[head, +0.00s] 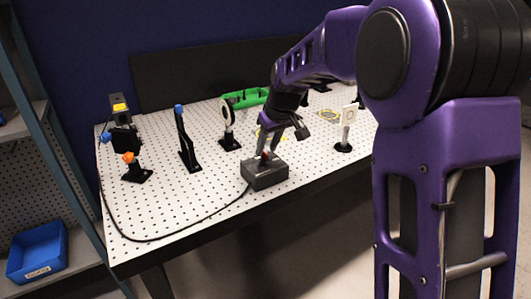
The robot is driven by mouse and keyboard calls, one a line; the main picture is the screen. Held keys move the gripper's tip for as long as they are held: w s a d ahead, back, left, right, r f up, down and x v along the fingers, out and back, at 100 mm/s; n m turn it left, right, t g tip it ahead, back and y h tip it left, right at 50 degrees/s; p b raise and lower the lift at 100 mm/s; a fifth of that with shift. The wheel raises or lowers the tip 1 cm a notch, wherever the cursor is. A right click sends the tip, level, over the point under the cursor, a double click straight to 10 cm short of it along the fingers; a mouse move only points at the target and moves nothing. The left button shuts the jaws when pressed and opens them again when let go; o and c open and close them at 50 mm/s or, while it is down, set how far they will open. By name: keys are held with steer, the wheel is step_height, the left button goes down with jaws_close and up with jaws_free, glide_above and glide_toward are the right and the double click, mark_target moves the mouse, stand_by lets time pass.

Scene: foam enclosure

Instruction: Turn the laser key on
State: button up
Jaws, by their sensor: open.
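A dark grey control box (265,177) sits near the front edge of the white perforated table, with a black cable running from it to the left. A small red part (265,156) shows on top of the box; I take it to be the key area, but it is too small to make out its shape or turn position. My gripper (268,150) points down from above at the top of the box. Its jaws are open, close around or just above the red part; I cannot tell if they touch it.
Several black optic mounts (187,145) stand on the table's left half. A small white-topped stand (347,128) is right of my gripper. A green object (245,97) lies behind. A blue bin (38,252) sits on the left shelf. The table's front left is clear except for the cable.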

mark_target(264, 156)
steer(key=shift+x, duration=1.2)
steer(key=shift+w, duration=0.1)
jaws_close()
